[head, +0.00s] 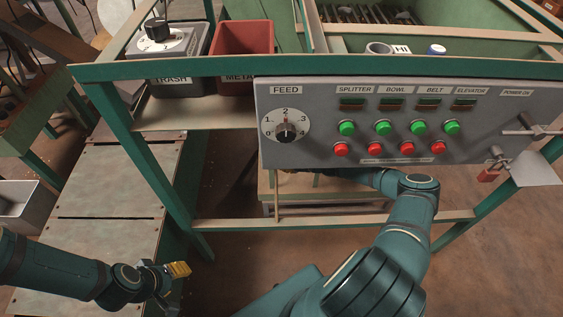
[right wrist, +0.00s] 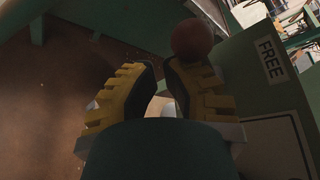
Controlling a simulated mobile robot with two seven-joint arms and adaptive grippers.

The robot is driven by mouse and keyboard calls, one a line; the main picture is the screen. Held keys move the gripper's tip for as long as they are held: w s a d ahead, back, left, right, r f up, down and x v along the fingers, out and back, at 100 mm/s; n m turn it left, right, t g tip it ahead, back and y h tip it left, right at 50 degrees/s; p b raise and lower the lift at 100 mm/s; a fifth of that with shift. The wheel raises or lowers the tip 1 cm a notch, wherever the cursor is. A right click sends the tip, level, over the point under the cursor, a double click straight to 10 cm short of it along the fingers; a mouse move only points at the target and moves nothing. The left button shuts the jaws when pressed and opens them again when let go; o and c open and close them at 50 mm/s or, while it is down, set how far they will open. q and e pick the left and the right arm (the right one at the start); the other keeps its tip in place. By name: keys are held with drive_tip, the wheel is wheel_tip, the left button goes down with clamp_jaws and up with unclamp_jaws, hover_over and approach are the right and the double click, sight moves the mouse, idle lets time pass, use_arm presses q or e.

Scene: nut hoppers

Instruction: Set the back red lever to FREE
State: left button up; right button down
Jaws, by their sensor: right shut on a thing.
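The red ball knob (right wrist: 192,38) of a lever shows in the right wrist view, just past the tip of the right-hand finger. The lever's shaft is hidden. A white FREE label (right wrist: 270,60) is on the green plate (right wrist: 255,100) to the right of the knob. My right gripper (right wrist: 160,72) has its yellow fingers around the lever below the knob, though the contact itself is hidden. In the head view my right arm reaches under the grey control panel (head: 330,135), which hides that gripper. My left gripper (head: 180,269) hangs at the lower left, away from the lever; its finger gap is unclear.
The panel carries a FEED dial (head: 286,131) and rows of green and red buttons. A green frame rail (head: 320,66) runs above it. A padlock (head: 488,175) hangs at right.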

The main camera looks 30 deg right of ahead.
drive_tip(key=shift+s+a, duration=0.1)
drive_tip(key=shift+a, duration=0.15)
drive_tip(key=v, duration=1.2)
drive_tip(key=shift+d, duration=0.25)
